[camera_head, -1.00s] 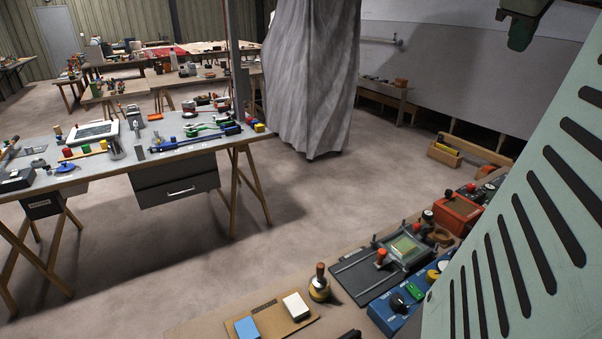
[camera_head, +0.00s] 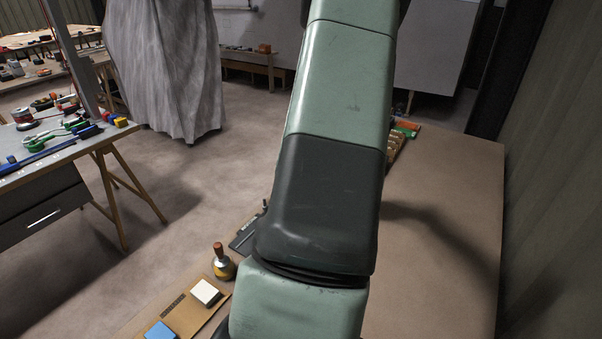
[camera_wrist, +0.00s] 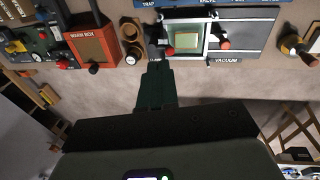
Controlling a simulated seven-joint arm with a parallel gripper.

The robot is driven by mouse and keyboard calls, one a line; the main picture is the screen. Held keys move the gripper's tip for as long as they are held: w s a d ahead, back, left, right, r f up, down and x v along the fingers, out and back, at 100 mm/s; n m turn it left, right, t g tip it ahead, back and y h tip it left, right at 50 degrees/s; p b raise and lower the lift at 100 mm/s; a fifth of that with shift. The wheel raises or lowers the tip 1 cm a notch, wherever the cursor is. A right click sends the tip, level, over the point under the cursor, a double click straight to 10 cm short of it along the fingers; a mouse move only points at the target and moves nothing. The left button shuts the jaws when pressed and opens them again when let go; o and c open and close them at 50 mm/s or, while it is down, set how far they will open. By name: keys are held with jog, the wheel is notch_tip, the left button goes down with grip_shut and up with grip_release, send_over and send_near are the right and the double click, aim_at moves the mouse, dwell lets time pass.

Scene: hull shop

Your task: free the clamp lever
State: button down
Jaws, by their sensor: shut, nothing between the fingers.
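In the wrist view, a silver clamp frame (camera_wrist: 188,19) surrounds a yellow-green panel (camera_wrist: 187,40) on a dark grey board (camera_wrist: 252,38). An orange-red knob (camera_wrist: 170,50) sits at the frame's left and another (camera_wrist: 225,44) at its right. I cannot tell which part is the clamp lever or how it stands. My gripper (camera_wrist: 156,66) is shut and empty, its dark green fingers pointing at the frame's lower left corner. I cannot tell whether they touch it. In the head view my arm hides most of the board; only its left edge (camera_head: 243,241) shows.
In the wrist view a red warm box (camera_wrist: 92,46) and round wooden pieces (camera_wrist: 131,30) stand left of the frame. A knobbed tool (camera_wrist: 297,48) is at the right. In the head view, an orange-handled tool (camera_head: 222,262) stands beside the board; the bench right of my arm is bare (camera_head: 440,210).

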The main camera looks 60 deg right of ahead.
jog(key=shift+m+t+y, duration=0.6)
jog(key=shift+t+y, duration=0.3)
jog(key=f, duration=0.1)
jog(key=s+f, duration=0.1)
jog(key=f, duration=0.1)
jog(key=s+d+f, duration=0.1)
jog(key=f, duration=0.1)
jog(key=shift+d+f, duration=0.1)
jog(key=w+f, duration=0.6)
jog(key=f, duration=0.5)
